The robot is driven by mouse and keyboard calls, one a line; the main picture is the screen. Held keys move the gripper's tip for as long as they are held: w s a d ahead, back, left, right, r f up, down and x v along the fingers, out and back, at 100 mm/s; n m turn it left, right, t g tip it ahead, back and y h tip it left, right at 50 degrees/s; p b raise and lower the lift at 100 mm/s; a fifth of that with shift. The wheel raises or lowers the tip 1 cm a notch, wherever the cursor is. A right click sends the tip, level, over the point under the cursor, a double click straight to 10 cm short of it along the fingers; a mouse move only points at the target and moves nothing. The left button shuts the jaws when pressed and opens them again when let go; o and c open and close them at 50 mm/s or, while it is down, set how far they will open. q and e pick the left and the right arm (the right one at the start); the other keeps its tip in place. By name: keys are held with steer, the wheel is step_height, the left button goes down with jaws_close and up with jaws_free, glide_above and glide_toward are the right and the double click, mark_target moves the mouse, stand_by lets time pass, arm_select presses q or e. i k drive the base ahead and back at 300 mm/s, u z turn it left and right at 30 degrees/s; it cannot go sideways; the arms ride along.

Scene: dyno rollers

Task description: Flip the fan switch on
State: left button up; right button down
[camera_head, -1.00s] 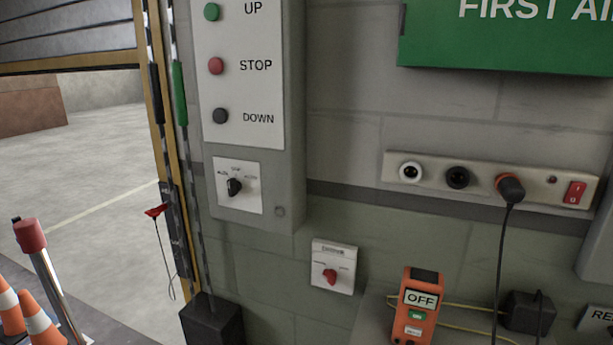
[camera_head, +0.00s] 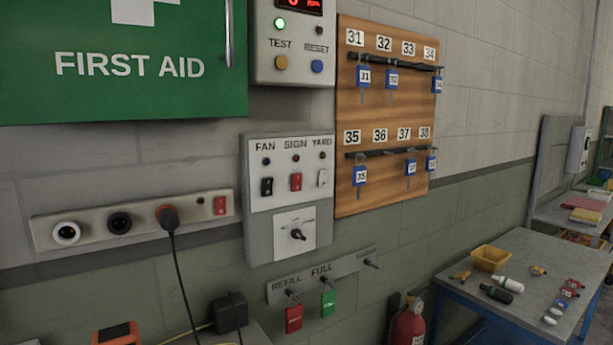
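The black fan switch (camera_head: 267,187) is a small rocker under the label FAN, on the left of a grey-white wall panel (camera_head: 257,225). A small dark lamp (camera_head: 266,161) sits between the label and the rocker. Next to it on the panel are a red SIGN switch (camera_head: 296,182) and a white YARD switch (camera_head: 322,178), each with a lamp above. A black rotary knob (camera_head: 297,234) is below them. The exact tilt of the fan rocker is too small to tell. Neither gripper shows in the head view.
A key board (camera_head: 385,120) is on the right, and hooks with red and green tags (camera_head: 328,303) are below. A table (camera_head: 540,270) with small items stands at right.

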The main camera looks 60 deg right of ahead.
mark_target(267, 182)
steer(key=z, duration=1.8)
steer(key=k, duration=1.25)
steer(key=z, duration=0.9)
steer(key=i, duration=0.7)
steer(key=z, duration=0.55)
steer(key=i, duration=0.9)
steer(key=u, duration=0.85)
steer(key=i, duration=0.35)
steer(key=u, duration=0.3)
